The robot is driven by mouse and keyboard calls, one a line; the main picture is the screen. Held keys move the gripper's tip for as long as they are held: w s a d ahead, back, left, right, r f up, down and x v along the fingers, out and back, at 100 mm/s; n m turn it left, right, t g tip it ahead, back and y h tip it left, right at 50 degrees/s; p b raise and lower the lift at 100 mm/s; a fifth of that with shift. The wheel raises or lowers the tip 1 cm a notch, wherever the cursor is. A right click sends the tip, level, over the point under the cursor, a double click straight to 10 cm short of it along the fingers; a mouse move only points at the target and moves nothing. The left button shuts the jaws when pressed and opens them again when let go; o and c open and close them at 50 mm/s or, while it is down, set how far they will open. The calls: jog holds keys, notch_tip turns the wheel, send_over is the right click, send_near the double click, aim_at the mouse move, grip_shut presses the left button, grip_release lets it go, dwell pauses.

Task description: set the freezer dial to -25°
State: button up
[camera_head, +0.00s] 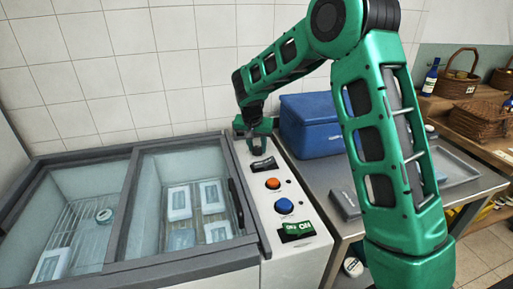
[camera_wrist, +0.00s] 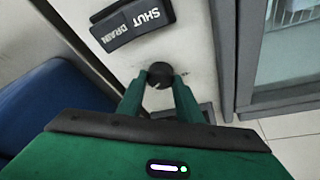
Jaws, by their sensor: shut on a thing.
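The freezer dial (camera_wrist: 160,73) is a small black round knob on the freezer's pale control panel (camera_head: 255,203). In the wrist view my gripper (camera_wrist: 160,82) has its two green fingers on either side of the knob, shut on it. A small pale mark shows on the knob, but no scale or number can be read, so its setting cannot be told. In the head view my gripper (camera_head: 253,130) is at the far end of the panel and hides the dial. The freezer (camera_head: 125,200) has glass lids with pale boxes under them.
A black SHUT/DRAIN switch (camera_wrist: 132,22) lies close to the dial. Nearer on the panel are an orange button (camera_head: 272,183), a blue button (camera_head: 284,205) and a green ON switch (camera_head: 298,230). A blue cool box (camera_head: 312,125) stands on the metal table right of the panel.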

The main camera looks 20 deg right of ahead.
jog(key=o, duration=1)
jog(key=shift+r, duration=0.15)
jog(key=v, duration=1)
jog(key=shift+s+a+r, duration=0.1)
jog(key=shift+a+r, duration=0.05)
